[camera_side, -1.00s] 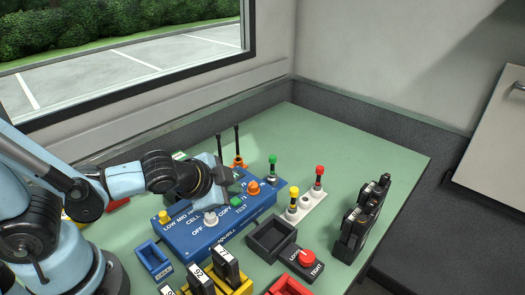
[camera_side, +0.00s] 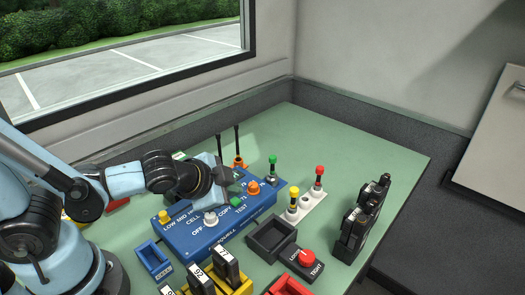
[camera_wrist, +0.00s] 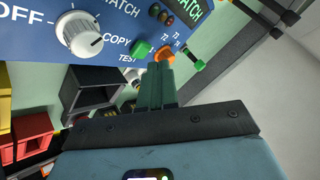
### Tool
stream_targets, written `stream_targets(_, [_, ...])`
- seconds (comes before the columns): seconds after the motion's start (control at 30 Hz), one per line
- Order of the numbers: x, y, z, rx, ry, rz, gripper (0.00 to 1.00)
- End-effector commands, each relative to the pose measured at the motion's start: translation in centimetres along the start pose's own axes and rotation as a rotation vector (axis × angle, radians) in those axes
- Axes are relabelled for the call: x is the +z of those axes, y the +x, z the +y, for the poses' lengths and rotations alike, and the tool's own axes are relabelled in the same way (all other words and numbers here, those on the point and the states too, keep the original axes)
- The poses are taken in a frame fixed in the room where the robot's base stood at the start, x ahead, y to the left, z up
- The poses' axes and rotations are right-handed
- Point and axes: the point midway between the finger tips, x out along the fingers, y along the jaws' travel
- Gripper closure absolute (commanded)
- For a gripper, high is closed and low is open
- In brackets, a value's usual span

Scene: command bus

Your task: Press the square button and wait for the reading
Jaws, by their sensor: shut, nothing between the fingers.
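The blue tester box (camera_side: 185,241) sits on the green table, with labels such as OFF, COPY and TEST on its top. A green, square-looking button (camera_side: 236,202) is by the TEST label; it also shows in the wrist view (camera_wrist: 141,49). An orange knob (camera_side: 253,188) is beside it, also in the wrist view (camera_wrist: 166,53). My gripper (camera_wrist: 158,66) is shut and empty, its tips over the box beside the green button and overlapping the orange knob in the wrist view. I cannot tell if they touch anything. A lit green display (camera_wrist: 190,9) reads MATCH, partly cut off.
A white dial (camera_side: 210,218) and a yellow knob (camera_side: 163,216) are on the box. Black radios (camera_side: 362,218) stand at right. A dark tray (camera_side: 268,240) and a red-knobbed LOOSE/TIGHT unit (camera_side: 307,258) are in front. The table's back right is clear.

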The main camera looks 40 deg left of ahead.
Motion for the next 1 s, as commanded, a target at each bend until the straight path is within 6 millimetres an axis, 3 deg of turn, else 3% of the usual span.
stream_targets(1.0, [0.39, 0.59, 0.41, 0.0, 0.0, 0.0, 1.0])
